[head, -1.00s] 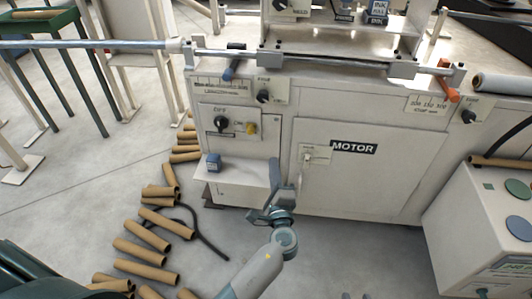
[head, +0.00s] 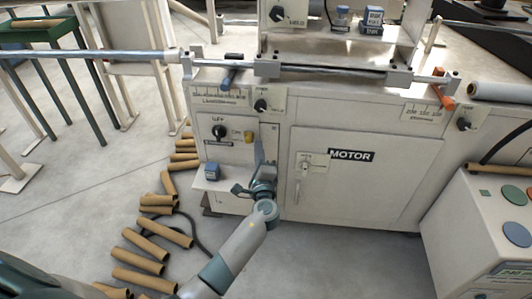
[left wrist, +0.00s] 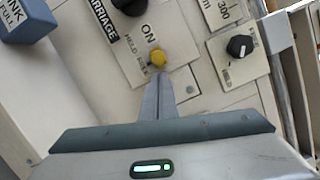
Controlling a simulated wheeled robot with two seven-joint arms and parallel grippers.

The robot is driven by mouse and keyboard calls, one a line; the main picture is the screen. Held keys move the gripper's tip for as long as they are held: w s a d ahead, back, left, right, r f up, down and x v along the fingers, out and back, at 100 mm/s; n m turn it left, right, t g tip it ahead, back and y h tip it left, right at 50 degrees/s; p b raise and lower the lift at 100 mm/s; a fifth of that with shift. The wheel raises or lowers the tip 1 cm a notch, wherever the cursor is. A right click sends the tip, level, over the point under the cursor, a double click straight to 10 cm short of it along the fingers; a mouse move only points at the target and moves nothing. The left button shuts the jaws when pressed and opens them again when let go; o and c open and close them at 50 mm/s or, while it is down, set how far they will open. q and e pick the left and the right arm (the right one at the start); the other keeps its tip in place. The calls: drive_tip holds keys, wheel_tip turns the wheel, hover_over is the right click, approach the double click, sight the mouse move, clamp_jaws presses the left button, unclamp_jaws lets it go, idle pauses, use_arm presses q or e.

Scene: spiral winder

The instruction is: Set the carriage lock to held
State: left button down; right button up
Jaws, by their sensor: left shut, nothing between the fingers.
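The yellow knob (head: 249,136) sits on the left panel of the white machine. In the left wrist view the yellow knob (left wrist: 157,57) has the words ON and HELD printed near it, with a dark CARRIAGE label (left wrist: 101,17) close by. A black rotary knob (head: 219,131) is left of it. My left gripper (head: 259,146) is shut and empty in front of the panel. In the left wrist view its fingertips (left wrist: 160,74) are just below the yellow knob; I cannot tell whether they touch it. The knob's exact setting is unclear.
A blue ink box (head: 212,171) stands on the small ledge below the panel. A MOTOR door (head: 345,185) with a handle is to the right. Several cardboard tubes (head: 150,243) lie on the floor at left. A metal rod (head: 330,69) runs above the panel.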

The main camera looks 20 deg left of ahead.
use_arm(q)
drive_tip(key=shift+a+r, duration=0.1)
drive_tip(key=shift+a, duration=0.2)
use_arm(e)
drive_tip(key=shift+s+d+f, duration=0.15)
drive_tip(key=shift+s+f, duration=0.05)
drive_tip(key=shift+f, duration=0.05)
use_arm(q)
drive_tip(key=a, duration=0.2)
drive_tip(key=s+a, duration=0.1)
drive_tip(key=a, duration=0.1)
drive_tip(key=shift+s+a, duration=0.1)
drive_tip(key=shift+a, duration=0.4)
use_arm(e)
drive_tip(key=shift+w+r, duration=0.35)
